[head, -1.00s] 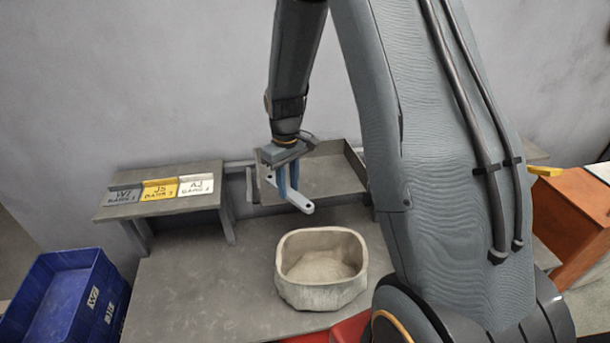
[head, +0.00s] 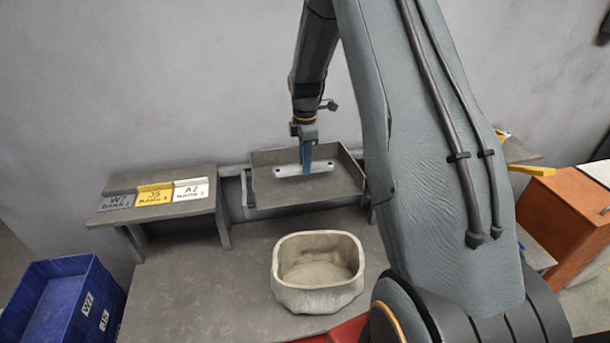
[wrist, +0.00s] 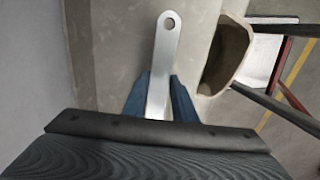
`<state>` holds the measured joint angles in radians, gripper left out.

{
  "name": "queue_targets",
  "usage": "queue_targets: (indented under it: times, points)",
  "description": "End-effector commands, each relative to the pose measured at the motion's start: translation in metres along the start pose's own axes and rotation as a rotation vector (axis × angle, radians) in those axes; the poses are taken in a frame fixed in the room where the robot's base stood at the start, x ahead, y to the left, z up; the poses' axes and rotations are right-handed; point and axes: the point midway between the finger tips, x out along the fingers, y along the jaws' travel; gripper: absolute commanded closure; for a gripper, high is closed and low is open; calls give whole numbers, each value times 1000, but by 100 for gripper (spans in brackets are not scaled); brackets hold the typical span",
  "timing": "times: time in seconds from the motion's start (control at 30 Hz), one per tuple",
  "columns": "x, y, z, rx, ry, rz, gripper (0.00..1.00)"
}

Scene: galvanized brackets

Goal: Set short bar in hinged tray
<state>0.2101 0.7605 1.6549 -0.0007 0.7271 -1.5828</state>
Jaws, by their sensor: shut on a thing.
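The short bar (head: 288,170) is a flat silver metal strip with rounded, holed ends. My gripper (head: 307,160) is shut on it near its middle, with blue fingers on either side. In the wrist view the bar (wrist: 163,60) sticks out from between the fingers (wrist: 158,100), its holed end away from me. The hinged tray (head: 270,201) is a grey, shallow, walled tray at the back of the bench. In the head view the bar lies across the tray's area, roughly level. I cannot tell whether it touches the tray floor.
A stone-like bowl (head: 318,297) stands on the bench (head: 190,290) in front of the tray. A raised shelf with labelled blocks (head: 154,195) is to the left. Blue crates (head: 60,295) stand at lower left. An orange cabinet (head: 565,215) is at right. The bench's left front is clear.

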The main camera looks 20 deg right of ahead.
Motion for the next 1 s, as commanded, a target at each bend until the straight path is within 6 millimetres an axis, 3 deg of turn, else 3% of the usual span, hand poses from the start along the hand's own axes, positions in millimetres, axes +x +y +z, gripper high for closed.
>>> queue_targets:
  times: [0.27, 0.5, 0.87, 0.9, 1.0]
  points:
    - [21, 0, 0, 1, 0, 1, 100]
    - [52, -1, 0, 2, 0, -1, 100]
    - [57, 1, 0, 2, 0, 2, 100]
    - [57, 0, 0, 2, 0, 2, 69]
    - [57, 0, 0, 2, 0, 2, 57]
